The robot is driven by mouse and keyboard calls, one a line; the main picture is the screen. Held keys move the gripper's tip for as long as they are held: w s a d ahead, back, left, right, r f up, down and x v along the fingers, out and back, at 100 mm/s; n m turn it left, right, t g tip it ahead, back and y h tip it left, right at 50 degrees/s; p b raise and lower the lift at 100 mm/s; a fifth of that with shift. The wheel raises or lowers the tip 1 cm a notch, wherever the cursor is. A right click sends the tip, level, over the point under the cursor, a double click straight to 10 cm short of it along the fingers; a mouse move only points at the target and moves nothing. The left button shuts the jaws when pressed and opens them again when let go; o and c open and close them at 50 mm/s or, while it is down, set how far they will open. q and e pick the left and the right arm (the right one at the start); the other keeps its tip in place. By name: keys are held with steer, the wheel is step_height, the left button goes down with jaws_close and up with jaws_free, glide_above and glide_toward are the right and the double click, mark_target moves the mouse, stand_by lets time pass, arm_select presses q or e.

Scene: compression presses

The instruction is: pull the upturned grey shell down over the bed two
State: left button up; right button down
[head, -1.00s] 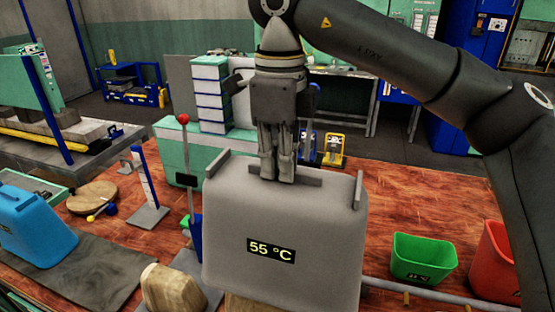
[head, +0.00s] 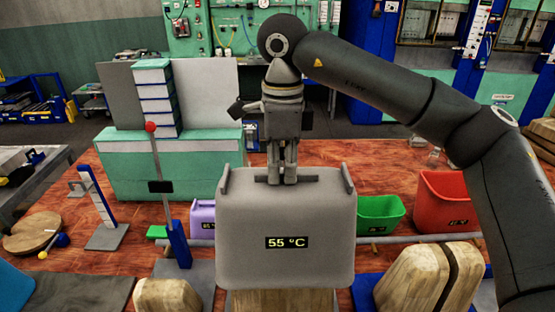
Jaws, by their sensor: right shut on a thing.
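The grey shell (head: 290,222) stands in the middle of the head view, its front face marked "55 °C". My right gripper (head: 282,180) is above it, with its fingers shut on the bar at the shell's top edge. A pale wooden block (head: 284,301) shows just below the shell's lower edge; the shell hides most of it. I cannot tell whether the shell touches it, nor which bed is number two. My left gripper is not in view.
A lever with a red knob (head: 151,127) stands left of the shell. Wooden blocks (head: 413,280) lie at the right front. A purple bin (head: 203,221), a green bin (head: 379,214) and a red bin (head: 443,203) stand behind. A teal cabinet (head: 165,178) is at the back left.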

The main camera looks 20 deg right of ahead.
steer(key=f+b, duration=0.4)
steer(key=f, duration=0.3)
steer(key=f+b, duration=0.5)
steer(key=f, duration=0.3)
steer(key=f+b, duration=0.4)
steer(key=f, duration=0.3)
steer(key=shift+s+a+f, duration=0.1)
steer(key=shift+a+f, duration=0.2)
steer(key=shift+f, duration=0.05)
arm_select(q)
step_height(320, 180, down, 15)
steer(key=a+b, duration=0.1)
steer(key=shift+b, duration=0.4)
arm_select(e)
steer(key=shift+f, duration=0.75)
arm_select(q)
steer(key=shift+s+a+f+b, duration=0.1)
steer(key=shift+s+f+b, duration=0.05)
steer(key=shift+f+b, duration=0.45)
arm_select(e)
steer(key=shift+f, duration=0.55)
steer(key=c, duration=2.1)
jaws_free()
steer(key=o, duration=0.6)
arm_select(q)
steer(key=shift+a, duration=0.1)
